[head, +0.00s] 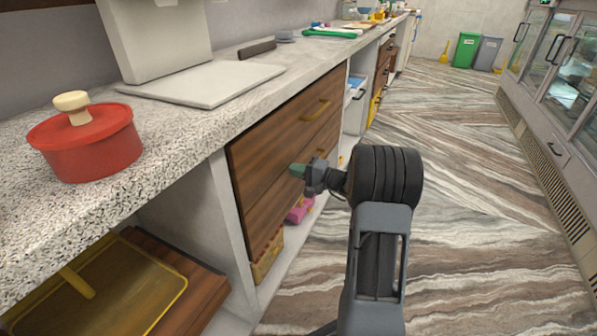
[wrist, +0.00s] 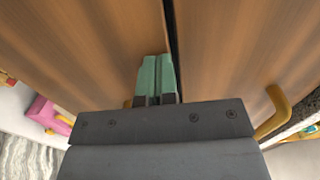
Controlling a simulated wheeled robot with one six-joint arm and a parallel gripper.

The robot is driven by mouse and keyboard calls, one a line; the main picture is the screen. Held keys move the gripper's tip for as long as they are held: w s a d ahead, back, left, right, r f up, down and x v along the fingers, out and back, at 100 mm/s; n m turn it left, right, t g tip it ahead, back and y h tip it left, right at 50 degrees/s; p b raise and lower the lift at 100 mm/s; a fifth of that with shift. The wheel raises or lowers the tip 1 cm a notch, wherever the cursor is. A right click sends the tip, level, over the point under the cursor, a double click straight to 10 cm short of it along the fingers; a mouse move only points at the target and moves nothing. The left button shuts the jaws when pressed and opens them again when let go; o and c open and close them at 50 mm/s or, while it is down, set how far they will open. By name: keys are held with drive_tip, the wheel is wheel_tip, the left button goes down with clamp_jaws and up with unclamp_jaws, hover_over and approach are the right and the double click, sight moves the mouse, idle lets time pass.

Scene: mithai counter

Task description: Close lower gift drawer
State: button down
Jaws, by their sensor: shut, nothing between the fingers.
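The lower gift drawer (head: 262,208) has a dark brown wooden front under the counter. In the head view its front looks about level with the upper drawer (head: 278,135) above it; I cannot tell if a small gap remains behind it. My gripper (head: 298,170) is shut and empty, its green fingertips at the lower front near its top edge. In the wrist view the fingertips (wrist: 158,62) lie over the lower front (wrist: 80,50), beside the dark seam; contact is unclear. A bit of brass handle (wrist: 127,103) shows behind my gripper, mostly hidden.
The upper drawer's brass handle (head: 316,110) sticks out above. A pink item (head: 300,210) and a yellow basket (head: 267,258) are on the shelf below. A red pot (head: 88,145) stands on the counter (head: 185,125). The striped floor (head: 470,240) to the right is clear.

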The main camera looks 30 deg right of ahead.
drive_tip(key=p+v, duration=0.2)
drive_tip(key=v, duration=1.2)
drive_tip(key=s+a+r+n+g+p, duration=0.2)
drive_tip(key=a+r+g+p, duration=0.2)
drive_tip(key=a+r+p, duration=0.25)
drive_tip(key=s+a+r+n+g+h+p, duration=0.1)
drive_tip(key=s+a+r+n+g+p, duration=0.15)
drive_tip(key=a+r+p, duration=0.4)
drive_tip(key=s+a+r+n+g+p, duration=0.1)
drive_tip(key=s+a+r+g+p, duration=0.1)
drive_tip(key=a+r+g+p, duration=0.4)
drive_tip(key=s+a+r+n+t+h+p, duration=0.1)
drive_tip(key=s+r+h+p, duration=0.3)
drive_tip(key=r+p, duration=0.5)
drive_tip(key=s+a+r+n+t+h+p, duration=0.1)
drive_tip(key=s+r+n+h+p, duration=0.3)
drive_tip(key=r+p, duration=0.5)
wheel_tip(320, 180, up, 3)
drive_tip(key=shift+s+a+h, duration=0.4)
drive_tip(key=shift+s+h, duration=0.2)
drive_tip(key=shift+h, duration=0.4)
